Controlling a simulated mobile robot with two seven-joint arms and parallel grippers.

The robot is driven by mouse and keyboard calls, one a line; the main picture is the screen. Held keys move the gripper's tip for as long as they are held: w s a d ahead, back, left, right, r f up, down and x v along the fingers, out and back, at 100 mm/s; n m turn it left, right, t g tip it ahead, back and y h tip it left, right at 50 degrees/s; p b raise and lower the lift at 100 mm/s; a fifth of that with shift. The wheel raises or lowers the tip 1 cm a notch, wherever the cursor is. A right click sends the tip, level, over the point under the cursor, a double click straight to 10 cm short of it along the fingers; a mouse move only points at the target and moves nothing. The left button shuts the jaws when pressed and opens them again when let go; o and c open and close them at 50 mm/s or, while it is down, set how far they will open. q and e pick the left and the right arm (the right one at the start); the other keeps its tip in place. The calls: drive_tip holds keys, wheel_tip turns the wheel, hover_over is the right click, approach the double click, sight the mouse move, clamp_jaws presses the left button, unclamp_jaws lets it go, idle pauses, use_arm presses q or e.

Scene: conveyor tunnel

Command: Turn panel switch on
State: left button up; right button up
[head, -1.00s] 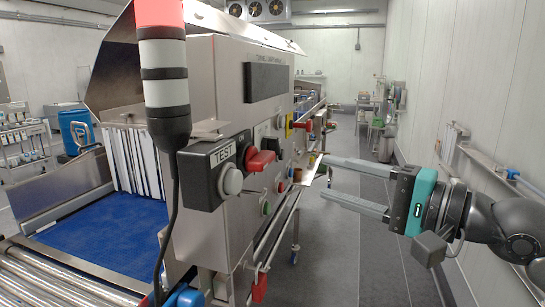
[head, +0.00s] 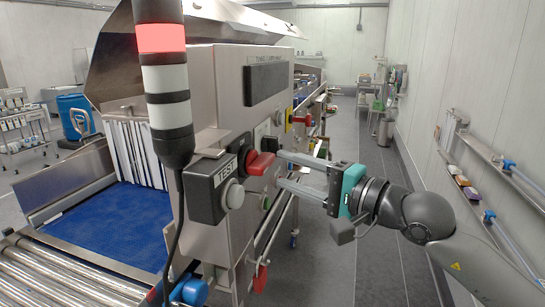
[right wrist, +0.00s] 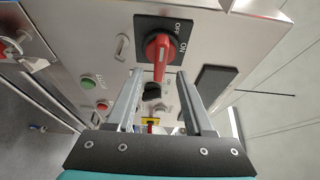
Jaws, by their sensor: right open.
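The panel switch is a red rotary handle (head: 260,163) on a black plate on the steel control panel (head: 217,95). In the right wrist view the red handle (right wrist: 160,52) sits on its black plate (right wrist: 178,28), marked OFF at the top and ON to the right. The handle's grip points toward the bottom of that view. My right gripper (head: 279,170) is open, its fingertips close to the switch. In the right wrist view the two fingers (right wrist: 160,78) lie on either side of the handle's lower end. Contact cannot be told. My left gripper is not in view.
A grey TEST box (head: 210,188) with a pale button projects from the near panel side. A signal tower (head: 165,85) stands in front. A green button (right wrist: 88,82) and a black knob (right wrist: 152,91) are near the switch. The aisle floor (head: 345,235) is clear.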

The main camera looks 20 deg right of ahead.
sight(270, 164)
drive_tip(key=shift+p+x, duration=0.7)
drive_tip(key=shift+x, duration=1.5)
drive_tip(key=shift+c, duration=0.3)
clamp_jaws()
